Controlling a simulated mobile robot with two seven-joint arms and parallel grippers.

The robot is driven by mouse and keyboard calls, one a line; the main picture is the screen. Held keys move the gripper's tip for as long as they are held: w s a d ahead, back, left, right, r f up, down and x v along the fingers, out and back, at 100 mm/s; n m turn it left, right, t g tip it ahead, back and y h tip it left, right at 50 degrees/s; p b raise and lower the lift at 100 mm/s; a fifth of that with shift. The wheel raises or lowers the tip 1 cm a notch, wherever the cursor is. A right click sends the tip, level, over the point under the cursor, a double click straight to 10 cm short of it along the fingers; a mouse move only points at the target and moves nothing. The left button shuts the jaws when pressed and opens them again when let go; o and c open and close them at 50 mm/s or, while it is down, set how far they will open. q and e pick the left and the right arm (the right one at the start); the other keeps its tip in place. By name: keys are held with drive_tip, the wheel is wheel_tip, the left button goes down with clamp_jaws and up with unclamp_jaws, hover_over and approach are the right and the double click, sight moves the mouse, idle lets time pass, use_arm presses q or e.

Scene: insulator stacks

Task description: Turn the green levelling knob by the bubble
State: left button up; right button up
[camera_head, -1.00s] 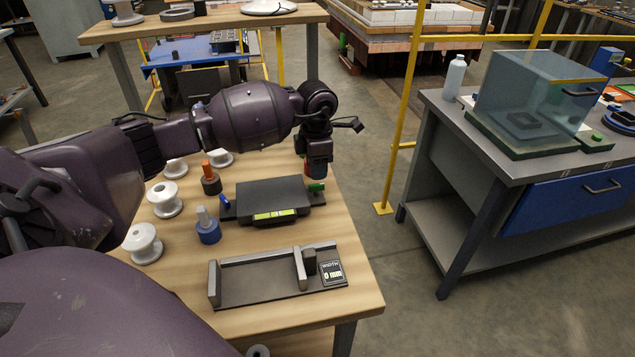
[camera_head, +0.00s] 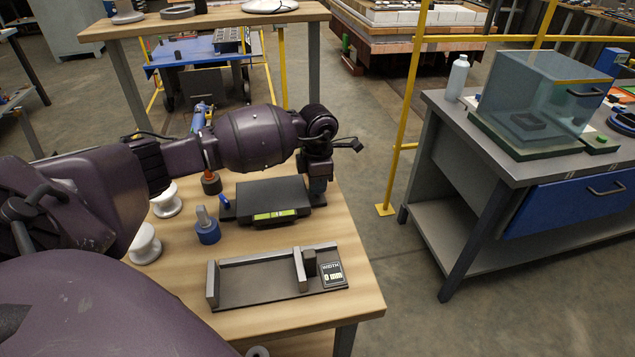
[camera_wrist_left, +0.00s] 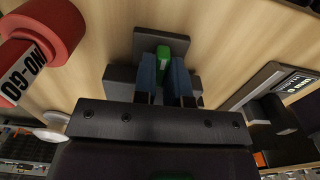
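The dark levelling block (camera_head: 270,191) stands on the wooden table, with a yellow-green bubble vial (camera_head: 274,215) on its front face. A blue knob (camera_head: 225,201) is on its left side. The green levelling knob (camera_wrist_left: 163,56) shows in the left wrist view between the two blue fingers of my left gripper (camera_wrist_left: 164,76). The fingers lie along both sides of the knob; I cannot tell whether they press on it. In the head view my left gripper (camera_head: 318,187) is low at the block's right end and hides the green knob. My right gripper is not in view.
A measuring fixture (camera_head: 255,285) with a "0 mm" display lies in front of the block. The table's right edge is close to my gripper.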

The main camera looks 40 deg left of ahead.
use_arm(q)
clamp_jaws()
drive_tip(key=shift+n, duration=0.3)
drive_tip(key=shift+r+n+p, duration=0.15)
drive_tip(key=shift+n+p, duration=0.2)
drive_tip(key=shift+n, duration=0.15)
drive_tip(key=n+p, duration=0.1)
drive_tip(key=n, duration=0.2)
drive_tip(key=shift+n+p, duration=0.5)
drive_tip(key=shift+n, duration=0.1)
drive_tip(key=shift+n+p, duration=0.35)
drive_tip(key=shift+n, duration=0.45)
drive_tip(key=shift+n+p, duration=0.45)
drive_tip(key=shift+n, duration=0.85)
